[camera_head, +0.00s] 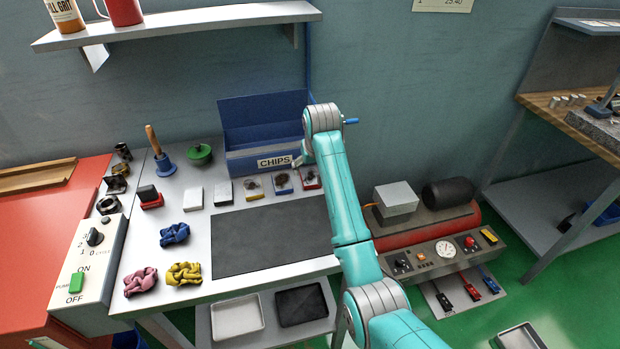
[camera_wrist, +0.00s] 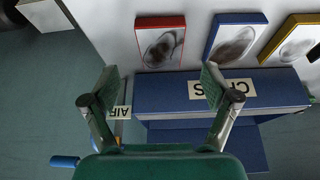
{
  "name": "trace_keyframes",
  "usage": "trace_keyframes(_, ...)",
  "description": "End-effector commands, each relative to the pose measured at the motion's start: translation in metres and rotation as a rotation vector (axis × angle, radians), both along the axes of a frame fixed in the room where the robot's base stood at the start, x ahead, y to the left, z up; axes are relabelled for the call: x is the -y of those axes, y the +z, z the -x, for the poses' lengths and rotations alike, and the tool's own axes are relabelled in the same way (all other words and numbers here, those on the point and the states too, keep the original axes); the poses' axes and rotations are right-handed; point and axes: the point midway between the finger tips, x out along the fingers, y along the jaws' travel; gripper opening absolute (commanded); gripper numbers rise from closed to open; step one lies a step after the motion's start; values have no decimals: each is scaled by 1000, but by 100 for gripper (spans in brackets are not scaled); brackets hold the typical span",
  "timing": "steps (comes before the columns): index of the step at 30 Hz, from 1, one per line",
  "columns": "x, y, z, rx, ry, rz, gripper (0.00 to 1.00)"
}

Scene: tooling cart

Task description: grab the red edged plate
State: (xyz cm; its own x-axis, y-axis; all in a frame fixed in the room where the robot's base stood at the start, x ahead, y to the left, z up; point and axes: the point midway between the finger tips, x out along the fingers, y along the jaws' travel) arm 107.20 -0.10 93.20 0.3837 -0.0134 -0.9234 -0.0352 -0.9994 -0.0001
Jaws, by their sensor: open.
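The red edged plate (camera_head: 312,178) is a small square with a dark oval on a pale face. It lies on the grey cart top, rightmost in a row of three similar plates. In the wrist view the red edged plate (camera_wrist: 160,42) shows beyond my fingertips, between their lines and apart from them. My gripper (camera_wrist: 160,84) is open and empty, with one finger on each side, over the blue CHIPS bin. In the head view my gripper (camera_head: 299,160) is small and partly hidden by my arm, just behind the plate.
A blue-edged plate (camera_head: 282,182) and a yellow-edged plate (camera_head: 253,188) lie left of it. The blue CHIPS bin (camera_head: 262,121) stands behind the row. A dark mat (camera_head: 270,238) lies bare in front. A red compressor (camera_head: 425,232) stands to the right.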

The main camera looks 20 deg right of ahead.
Motion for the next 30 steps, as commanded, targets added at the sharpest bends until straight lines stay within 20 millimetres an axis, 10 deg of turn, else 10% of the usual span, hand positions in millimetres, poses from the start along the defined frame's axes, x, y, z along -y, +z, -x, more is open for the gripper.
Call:
trace_keyframes(18, -1, -42, -15, -1, 0, 0, 86)
trace_keyframes(28, -1, -41, -15, -2, 0, 0, 4)
trace_keyframes(30, -1, -40, -16, 1, 0, 0, 0)
